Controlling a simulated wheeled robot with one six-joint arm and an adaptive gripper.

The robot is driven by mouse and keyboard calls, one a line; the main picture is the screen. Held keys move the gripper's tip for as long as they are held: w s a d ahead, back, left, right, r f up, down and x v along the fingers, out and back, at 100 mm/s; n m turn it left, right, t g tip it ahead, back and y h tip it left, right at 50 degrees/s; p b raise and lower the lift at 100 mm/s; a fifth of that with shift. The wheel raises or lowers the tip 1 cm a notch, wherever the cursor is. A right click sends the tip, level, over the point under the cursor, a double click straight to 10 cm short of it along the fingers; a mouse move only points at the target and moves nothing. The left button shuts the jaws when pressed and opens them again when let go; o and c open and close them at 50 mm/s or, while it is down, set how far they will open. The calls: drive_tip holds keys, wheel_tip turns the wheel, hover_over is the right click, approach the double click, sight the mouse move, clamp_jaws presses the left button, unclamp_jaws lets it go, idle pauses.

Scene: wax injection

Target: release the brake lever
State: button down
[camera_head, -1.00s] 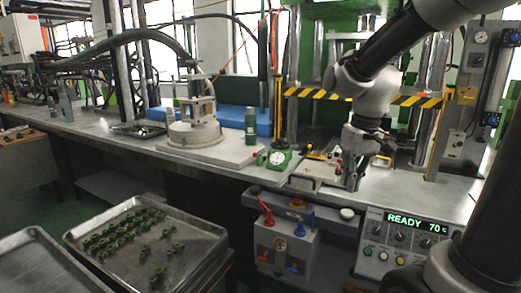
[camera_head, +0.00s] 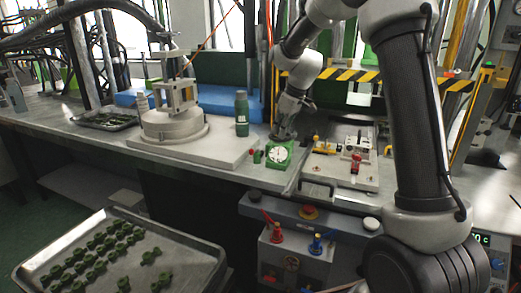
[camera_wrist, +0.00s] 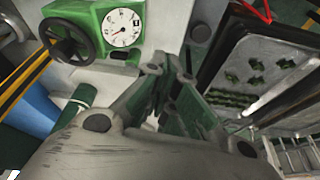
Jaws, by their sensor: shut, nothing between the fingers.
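A green gauge box (camera_head: 280,153) with a white dial stands at the bench's front edge; it also shows in the wrist view (camera_wrist: 122,30), with a black handwheel (camera_wrist: 68,40) on its side. A small red-tipped part (camera_head: 252,153) sits just left of the box; I cannot tell whether it is the brake lever. My gripper (camera_head: 284,133) points down right behind the box in the head view, and its fingertips are partly hidden there. In the wrist view my gripper (camera_wrist: 176,72) is shut and empty, apart from the dial face.
A clamp plate (camera_head: 317,187) with a red-handled clamp (camera_head: 355,163) lies right of the box. A green bottle (camera_head: 242,115) and a round grey fixture (camera_head: 173,132) stand to the left. Below the bench edge are red (camera_head: 277,236) and blue (camera_head: 316,246) valve handles.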

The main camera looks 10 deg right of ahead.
drive_tip(key=shift+f, duration=0.1)
drive_tip(key=x, duration=1)
drive_tip(key=shift+a+f, duration=0.1)
drive_tip(key=shift+w+a, duration=1.3)
drive_tip(key=shift+w, duration=0.05)
